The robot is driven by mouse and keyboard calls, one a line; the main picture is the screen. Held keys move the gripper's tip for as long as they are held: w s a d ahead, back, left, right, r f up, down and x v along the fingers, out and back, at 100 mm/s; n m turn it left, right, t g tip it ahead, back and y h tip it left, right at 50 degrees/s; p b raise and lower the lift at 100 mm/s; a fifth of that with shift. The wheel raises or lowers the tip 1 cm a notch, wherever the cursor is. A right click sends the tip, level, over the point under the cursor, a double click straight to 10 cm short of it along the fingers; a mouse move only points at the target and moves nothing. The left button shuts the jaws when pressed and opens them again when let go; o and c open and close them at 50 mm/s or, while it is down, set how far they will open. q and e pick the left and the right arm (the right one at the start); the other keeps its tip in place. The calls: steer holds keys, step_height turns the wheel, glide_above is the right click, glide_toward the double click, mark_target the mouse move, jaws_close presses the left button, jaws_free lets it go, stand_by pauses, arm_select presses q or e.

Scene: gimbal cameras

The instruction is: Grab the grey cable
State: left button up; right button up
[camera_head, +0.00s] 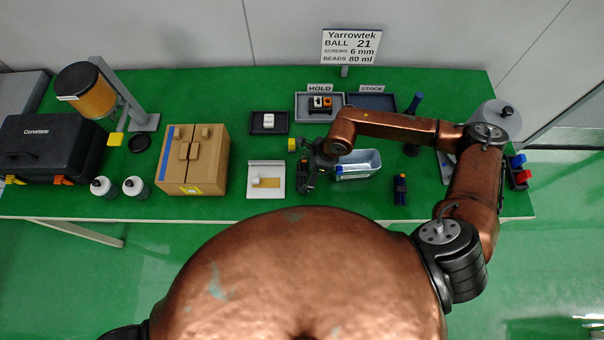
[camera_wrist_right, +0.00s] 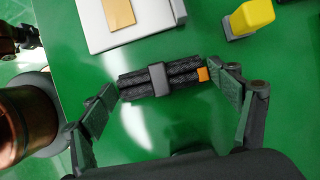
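A dark grey braided cable bundle (camera_wrist_right: 185,75) with a grey band around its middle and an orange piece at its right end lies on the green table. In the right wrist view my right gripper (camera_wrist_right: 167,87) is open, with one finger near each end of the bundle and visible gaps between. My left gripper is not in view.
A white tray (camera_head: 266,192) lies left of the right gripper, with a yellow block (camera_head: 292,145) behind. A clear bin (camera_head: 358,165) stands close on the right. A wooden cabinet (camera_head: 193,162) and a black case (camera_head: 50,147) are further left. The table front is mostly bare.

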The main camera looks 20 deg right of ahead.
steer(key=c, duration=0.7)
steer(key=shift+r, duration=0.15)
steer(key=shift+c, duration=0.2)
